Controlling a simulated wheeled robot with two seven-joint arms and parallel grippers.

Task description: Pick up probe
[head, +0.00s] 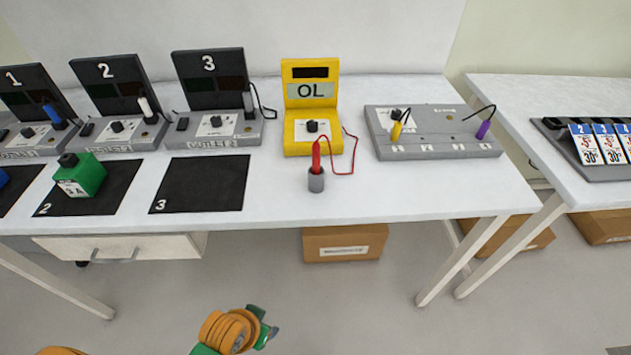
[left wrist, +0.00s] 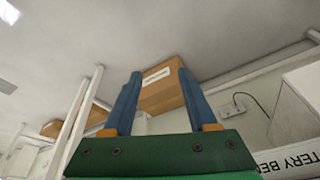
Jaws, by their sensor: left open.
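A red probe (head: 316,157) stands upright in a small dark grey holder (head: 316,181) near the table's front edge. A red wire joins it to the yellow meter (head: 312,131), whose screen reads OL. My left gripper (left wrist: 158,75) is open and empty in the left wrist view, its two blue fingers apart, with a cardboard box far behind them. In the head view part of my left arm shows low at the bottom, in front of the table and well short of the probe; its fingers are not clear there. My right gripper is not in view.
Left of the meter stand numbered grey testers (head: 226,132) with black panels and probes. A green block (head: 83,177) sits on black mat 2; mat 3 (head: 201,184) is empty. A grey box (head: 431,146) with yellow and purple probes is right. A cardboard box (head: 345,239) lies below.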

